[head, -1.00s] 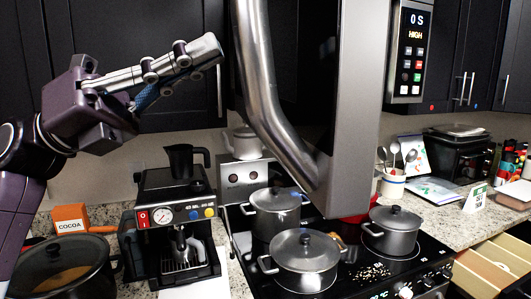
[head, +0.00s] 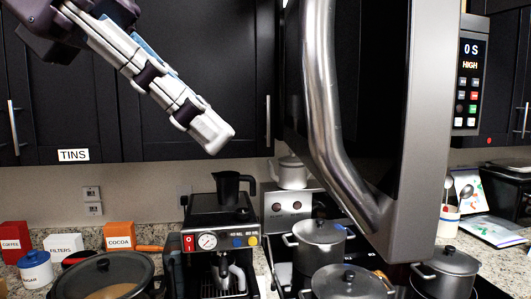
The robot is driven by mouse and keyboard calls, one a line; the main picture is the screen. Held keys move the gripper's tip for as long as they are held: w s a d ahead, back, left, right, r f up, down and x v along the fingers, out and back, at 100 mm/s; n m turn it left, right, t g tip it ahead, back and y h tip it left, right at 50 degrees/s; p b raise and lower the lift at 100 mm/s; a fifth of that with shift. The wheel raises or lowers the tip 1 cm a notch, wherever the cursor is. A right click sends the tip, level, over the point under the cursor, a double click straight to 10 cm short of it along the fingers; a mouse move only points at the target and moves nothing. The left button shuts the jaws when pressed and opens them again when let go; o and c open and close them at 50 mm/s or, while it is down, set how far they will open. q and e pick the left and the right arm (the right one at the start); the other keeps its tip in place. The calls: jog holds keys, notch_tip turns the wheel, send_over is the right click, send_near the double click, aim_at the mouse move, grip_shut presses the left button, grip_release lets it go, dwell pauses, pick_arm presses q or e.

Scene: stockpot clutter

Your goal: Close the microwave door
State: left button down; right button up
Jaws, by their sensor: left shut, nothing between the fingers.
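The microwave's control panel (head: 468,85) shows "0 S" and "HIGH" to the right of the door. My left gripper (head: 215,138) is shut and empty, pointing down and to the right. It is left of the handle and apart from it in the picture. My right gripper is not in view.
Below the door are several pots on the stove, one pot (head: 317,245) nearest the handle. A coffee machine (head: 215,245) with a black jug (head: 230,187) stands below my left gripper. Dark cabinets (head: 200,80) fill the back wall. The space between gripper and handle looks clear.

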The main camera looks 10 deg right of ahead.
pick_arm(q)
send_near(353, 222)
notch_tip(353, 222, down, 4)
jog(key=shift+s+d+p, duration=0.1)
jog(key=shift+d+p, duration=1.15)
jog(key=shift+d, duration=0.85)
